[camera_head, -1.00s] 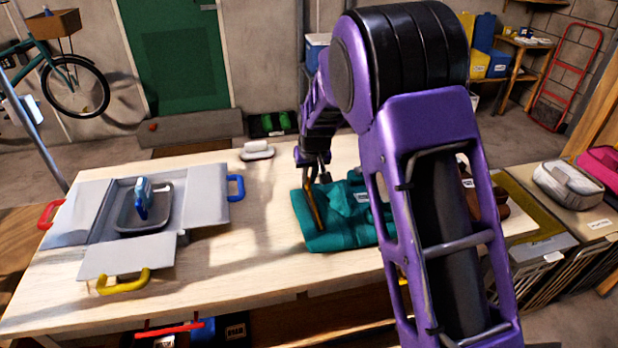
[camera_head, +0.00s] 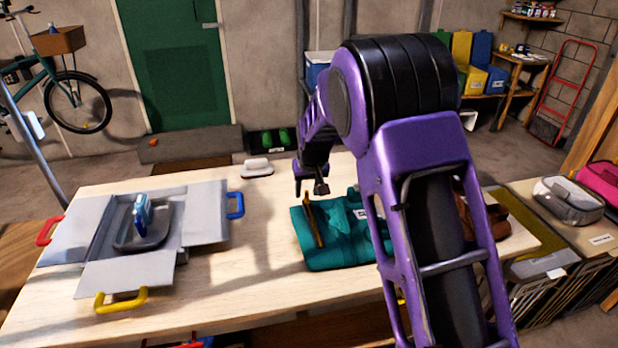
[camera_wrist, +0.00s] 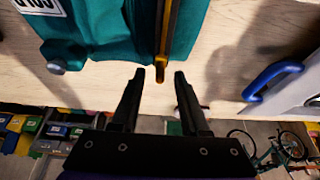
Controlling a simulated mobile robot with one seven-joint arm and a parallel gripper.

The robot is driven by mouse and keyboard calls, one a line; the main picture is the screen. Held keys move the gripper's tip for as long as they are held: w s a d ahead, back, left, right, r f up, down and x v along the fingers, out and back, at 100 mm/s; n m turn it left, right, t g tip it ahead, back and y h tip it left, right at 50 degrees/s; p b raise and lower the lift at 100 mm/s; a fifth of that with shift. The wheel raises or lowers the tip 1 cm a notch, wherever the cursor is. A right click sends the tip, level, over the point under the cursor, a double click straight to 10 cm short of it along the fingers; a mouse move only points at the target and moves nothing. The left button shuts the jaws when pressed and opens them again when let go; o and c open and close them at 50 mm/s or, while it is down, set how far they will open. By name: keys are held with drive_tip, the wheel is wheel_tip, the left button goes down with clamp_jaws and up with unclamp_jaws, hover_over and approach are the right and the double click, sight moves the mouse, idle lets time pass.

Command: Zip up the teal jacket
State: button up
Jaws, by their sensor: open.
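The teal jacket (camera_head: 345,250) lies folded on the light wooden table. A narrow gold-brown zipper strip (camera_head: 313,222) runs along its left part. In the wrist view the jacket (camera_wrist: 105,30) fills the upper left, and the strip (camera_wrist: 169,35) ends in a rounded gold tip. My gripper (camera_head: 310,190) is open and empty at the far end of the strip. In the wrist view the strip's tip appears between the open fingertips (camera_wrist: 160,76), without clear contact. My arm hides the jacket's right part. Whether the zipper is closed is not clear.
A grey fold-out case (camera_head: 205,215) with red, blue and yellow handles lies at left, a tray (camera_head: 150,235) on it. A white-topped brush-like object (camera_head: 257,168) stands at the back edge. Brown items (camera_head: 495,215) lie right of my arm. Bare table separates case and jacket.

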drive_tip(key=v, duration=1.7)
drive_tip(key=shift+p, duration=0.35)
drive_tip(key=shift+s, duration=0.1)
drive_tip(key=shift+s+f, duration=0.1)
